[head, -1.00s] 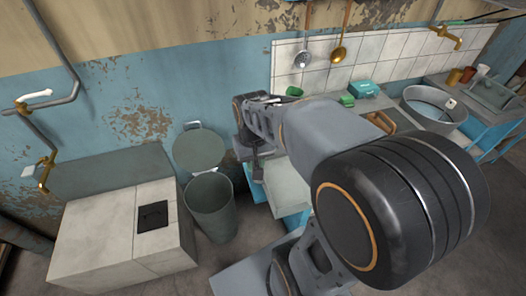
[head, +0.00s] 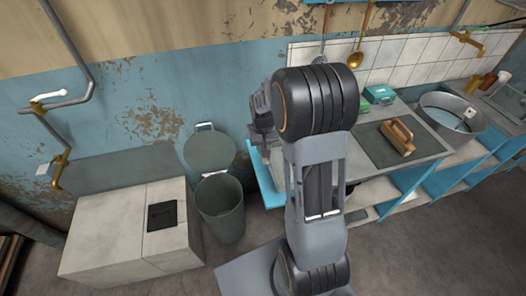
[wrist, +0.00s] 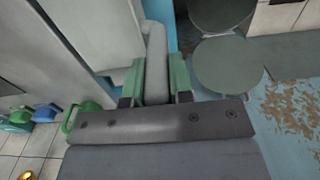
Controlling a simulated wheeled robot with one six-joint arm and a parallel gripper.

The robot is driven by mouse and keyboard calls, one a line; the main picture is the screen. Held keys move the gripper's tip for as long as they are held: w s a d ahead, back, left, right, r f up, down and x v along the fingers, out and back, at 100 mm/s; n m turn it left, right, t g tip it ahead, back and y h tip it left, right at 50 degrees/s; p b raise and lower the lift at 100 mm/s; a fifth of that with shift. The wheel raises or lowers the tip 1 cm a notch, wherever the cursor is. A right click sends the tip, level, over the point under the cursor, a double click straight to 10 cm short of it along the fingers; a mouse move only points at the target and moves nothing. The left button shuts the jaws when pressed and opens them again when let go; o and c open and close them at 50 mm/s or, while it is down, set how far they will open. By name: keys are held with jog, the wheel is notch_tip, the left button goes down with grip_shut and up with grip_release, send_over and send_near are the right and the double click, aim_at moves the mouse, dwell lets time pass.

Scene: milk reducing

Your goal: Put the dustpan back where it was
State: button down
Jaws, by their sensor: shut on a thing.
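In the wrist view my gripper (wrist: 158,78) is shut on a grey handle, which appears to belong to the dustpan (wrist: 155,45). The handle sits between the two green-faced fingers. A pale grey surface lies to its left, and I cannot tell how much of it is the pan. In the head view my arm hides the fingertips and the dustpan. Only dark wrist parts show left of the arm, above the counter's left end.
A grey-green bin (head: 222,212) stands left of the counter with its lid (head: 209,152) raised against the wall. A pale stove block (head: 130,225) is further left. On the counter are a wooden-brown object (head: 398,137), a teal box (head: 379,94) and a metal basin (head: 450,115).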

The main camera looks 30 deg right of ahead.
jog(key=shift+w+d+f, duration=0.3)
jog(key=shift+w+f, duration=0.15)
jog(key=shift+f, duration=0.2)
jog(key=shift+f+p, duration=0.4)
jog(key=shift+f, duration=1.25)
jog(key=c, duration=1)
grip_release()
notch_tip(320, 180, up, 12)
jog(key=shift+f+b, duration=0.1)
jog(key=shift+b, duration=0.4)
jog(key=s+a+r+t, duration=0.1)
jog(key=s+a+r, duration=0.1)
jog(key=s, duration=0.3)
jog(key=s+a+r+n+t, duration=0.1)
jog(key=s+a+r, duration=0.1)
jog(key=s+a, duration=0.2)
jog(key=s+a+r+n+t, duration=0.1)
jog(key=s+a+r+t, duration=0.1)
jog(key=s, duration=0.5)
jog(key=shift+a+r, duration=0.25)
jog(key=shift+a, duration=0.6)
